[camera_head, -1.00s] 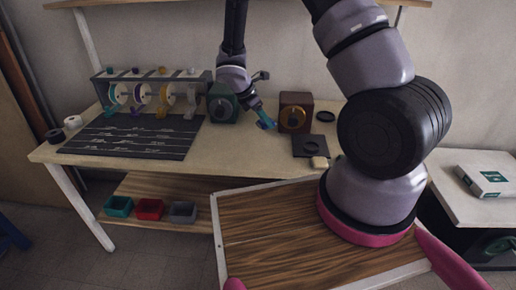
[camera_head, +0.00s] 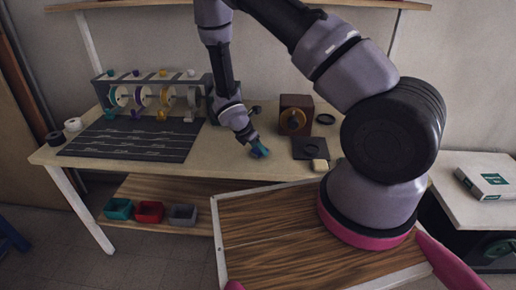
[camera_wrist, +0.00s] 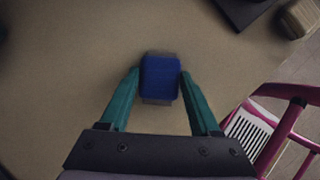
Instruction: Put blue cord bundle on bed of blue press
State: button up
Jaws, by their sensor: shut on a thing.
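My gripper (camera_wrist: 157,80) is shut on the blue cord bundle (camera_wrist: 160,76), a small dark-blue block with greyish ends, between teal fingers. In the head view, my gripper (camera_head: 259,152) is low over the front middle of the bench, with the bundle hardly distinguishable there. I cannot tell whether the bundle touches the bench top. I cannot make out a blue press; my arm hides part of the bench's back. A brown boxy device (camera_head: 290,106) with a brass ring stands at the back, right of my gripper.
A black plate (camera_head: 299,153) and a small tan block (camera_head: 319,165) lie right of my gripper. A spool rack (camera_head: 101,90) and a dark marked mat (camera_head: 85,140) are on the left. Teal, red and grey bins (camera_head: 149,211) sit on the lower shelf. The bench's front middle is clear.

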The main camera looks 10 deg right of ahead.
jog(key=o, duration=1.4)
jog(key=shift+f, duration=0.15)
jog(key=shift+o, duration=0.2)
